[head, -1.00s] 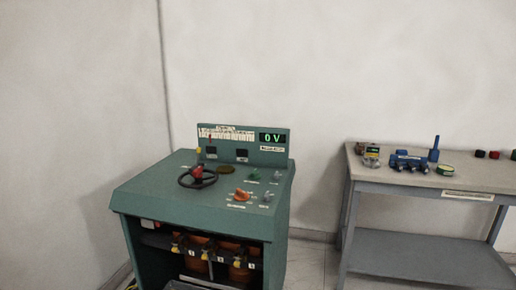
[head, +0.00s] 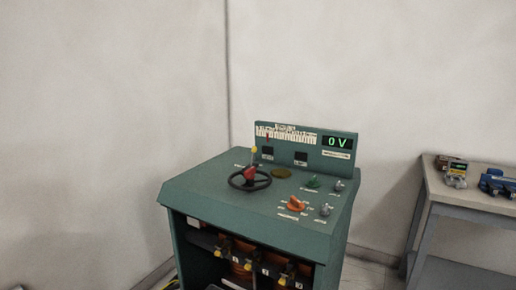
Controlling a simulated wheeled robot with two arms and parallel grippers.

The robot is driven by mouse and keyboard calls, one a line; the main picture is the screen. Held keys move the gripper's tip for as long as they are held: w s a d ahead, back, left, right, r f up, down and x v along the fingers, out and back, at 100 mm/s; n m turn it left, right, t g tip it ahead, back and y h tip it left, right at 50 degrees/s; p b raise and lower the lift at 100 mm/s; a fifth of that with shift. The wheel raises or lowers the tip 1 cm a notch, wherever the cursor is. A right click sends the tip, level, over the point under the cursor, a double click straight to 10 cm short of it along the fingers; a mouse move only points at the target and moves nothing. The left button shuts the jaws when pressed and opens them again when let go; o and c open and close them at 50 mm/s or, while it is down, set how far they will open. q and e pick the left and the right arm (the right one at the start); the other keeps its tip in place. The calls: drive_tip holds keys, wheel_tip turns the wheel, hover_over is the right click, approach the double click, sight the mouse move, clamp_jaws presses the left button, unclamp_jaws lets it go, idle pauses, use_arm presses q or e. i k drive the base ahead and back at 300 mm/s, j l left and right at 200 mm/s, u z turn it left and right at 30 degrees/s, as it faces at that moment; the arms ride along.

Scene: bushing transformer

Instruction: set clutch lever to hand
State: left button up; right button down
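A green control console (head: 255,215) stands in the middle of the head view. On its sloped top is a black handwheel (head: 267,183) with a red part (head: 250,173) at its hub. A small yellow-tipped lever (head: 253,150) rises behind the wheel. To the right are an orange knob (head: 296,203), a green knob (head: 313,182) and two grey knobs (head: 339,186). The labels are too small to read, so I cannot tell which control is the clutch lever or its setting. Neither of my grippers is in view.
Orange coils with yellow parts sit in the open front below. A grey table (head: 470,195) with small devices stands at the right. Plain walls meet behind the console.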

sight(254, 149)
drive_tip(key=i+l+z, duration=0.15)
drive_tip(key=i+z, duration=0.2)
drive_tip(key=i, duration=0.15)
drive_tip(key=i+z, duration=0.4)
drive_tip(key=i, duration=0.1)
